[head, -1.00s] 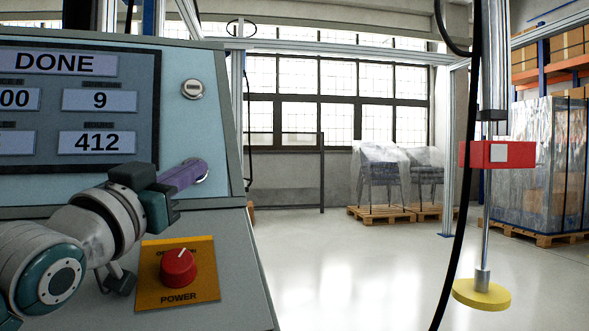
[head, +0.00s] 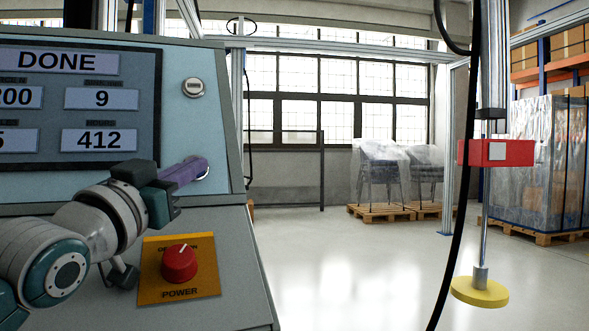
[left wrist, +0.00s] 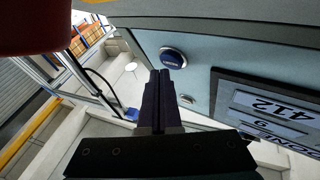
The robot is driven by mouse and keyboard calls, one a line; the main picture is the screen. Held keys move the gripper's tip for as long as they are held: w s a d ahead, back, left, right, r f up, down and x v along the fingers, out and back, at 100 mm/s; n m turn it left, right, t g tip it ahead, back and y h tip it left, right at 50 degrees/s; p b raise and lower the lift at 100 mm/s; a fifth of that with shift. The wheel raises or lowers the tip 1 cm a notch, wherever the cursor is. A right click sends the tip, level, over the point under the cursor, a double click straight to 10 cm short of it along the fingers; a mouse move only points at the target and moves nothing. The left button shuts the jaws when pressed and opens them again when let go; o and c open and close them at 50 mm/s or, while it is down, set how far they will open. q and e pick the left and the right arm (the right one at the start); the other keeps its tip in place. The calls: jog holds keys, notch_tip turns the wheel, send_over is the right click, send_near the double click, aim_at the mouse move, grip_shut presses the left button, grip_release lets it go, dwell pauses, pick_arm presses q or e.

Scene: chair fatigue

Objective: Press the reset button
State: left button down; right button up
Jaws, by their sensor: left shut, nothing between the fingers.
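My left gripper (head: 204,163) is shut and empty, its purple fingers pointing at the upright face of the control panel. In the head view its tips cover most of a round button with a silver rim (head: 203,175). In the left wrist view this button (left wrist: 173,58) is blue with a silver ring, just beyond and right of the dark fingertips (left wrist: 160,73). No label on it can be read. I cannot tell whether the tips touch it. My right gripper is not in view.
The panel's display (head: 80,105) reads DONE. A red POWER knob (head: 179,263) on a yellow plate (head: 150,290) lies below my arm. A yellow disc (head: 479,292) hangs from a rod at right.

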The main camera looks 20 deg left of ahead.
pick_arm(q)
jog(key=shift+a+f, duration=0.2)
jog(key=shift+f, duration=0.3)
jog(key=shift+a+f, duration=0.15)
jog(key=shift+f, duration=0.3)
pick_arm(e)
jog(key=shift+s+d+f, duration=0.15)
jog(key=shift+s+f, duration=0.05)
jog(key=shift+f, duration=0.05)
pick_arm(q)
jog(key=shift+d, duration=0.1)
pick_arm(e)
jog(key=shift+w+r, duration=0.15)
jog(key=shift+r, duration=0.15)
pick_arm(q)
jog(key=shift+r+p, duration=0.1)
jog(key=shift+p, duration=0.2)
jog(key=shift+s+d+r+p, duration=0.3)
jog(key=shift+d+r+p, duration=0.4)
jog(key=shift+p, duration=0.4)
jog(key=shift+s+d+r+p, duration=0.2)
jog(key=shift+s+d+p, duration=0.2)
jog(key=shift+s+d, duration=0.15)
jog(key=shift+s+d+r+p, duration=0.2)
jog(key=shift+s+d+p, duration=0.2)
jog(key=shift+s, duration=0.2)
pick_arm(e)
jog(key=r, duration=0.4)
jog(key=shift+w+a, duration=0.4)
